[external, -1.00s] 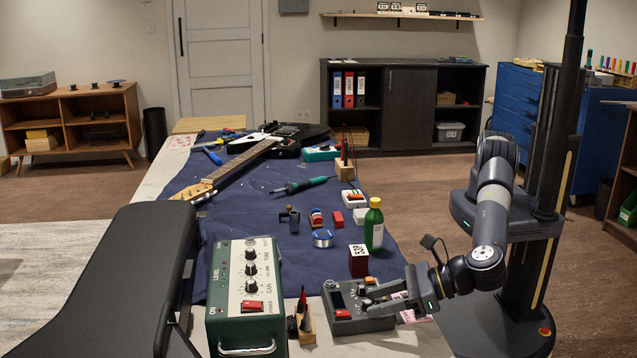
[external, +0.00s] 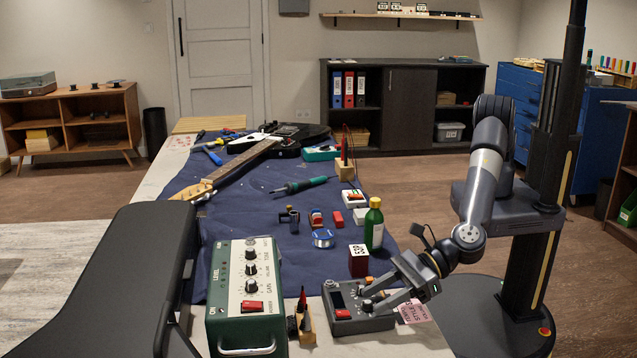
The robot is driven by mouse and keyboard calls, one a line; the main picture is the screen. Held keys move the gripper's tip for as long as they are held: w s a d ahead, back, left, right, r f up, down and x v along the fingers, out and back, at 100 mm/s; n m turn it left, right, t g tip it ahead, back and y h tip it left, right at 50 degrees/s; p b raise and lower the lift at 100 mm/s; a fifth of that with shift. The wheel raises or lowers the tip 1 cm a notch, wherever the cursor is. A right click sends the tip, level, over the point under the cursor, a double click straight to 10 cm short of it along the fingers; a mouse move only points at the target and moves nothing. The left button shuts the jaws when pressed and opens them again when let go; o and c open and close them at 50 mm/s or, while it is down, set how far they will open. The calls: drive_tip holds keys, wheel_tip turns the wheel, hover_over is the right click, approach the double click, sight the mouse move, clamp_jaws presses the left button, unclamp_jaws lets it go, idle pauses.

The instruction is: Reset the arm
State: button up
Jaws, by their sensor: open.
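My arm (external: 484,185) hangs from the column at the right side of the bench and bends down to the left. My gripper (external: 373,294) is open, with its fingers pointing left and down over the right part of a dark grey pedal box (external: 352,322). An orange-topped knob (external: 369,281) stands close by the fingers. I cannot tell whether the fingers touch the box or a knob. Nothing is seen held.
A pink card (external: 415,311) lies beneath my gripper. A dark red box (external: 358,261) and a green bottle (external: 374,226) stand just behind it. A green amplifier (external: 245,310) and a pen holder (external: 305,325) stand to the left. A guitar (external: 245,158) lies farther back on the blue cloth.

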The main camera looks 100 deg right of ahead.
drive_tip(key=shift+w+d+f+n+y, duration=0.1)
drive_tip(key=shift+d+n+y, duration=0.05)
drive_tip(key=shift+n+y, duration=0.15)
drive_tip(key=shift+s, duration=0.25)
drive_tip(key=r+b+v, duration=0.1)
drive_tip(key=v, duration=0.8)
drive_tip(key=shift+s+r+b, duration=0.2)
drive_tip(key=shift+b, duration=0.15)
drive_tip(key=shift+o, duration=0.6)
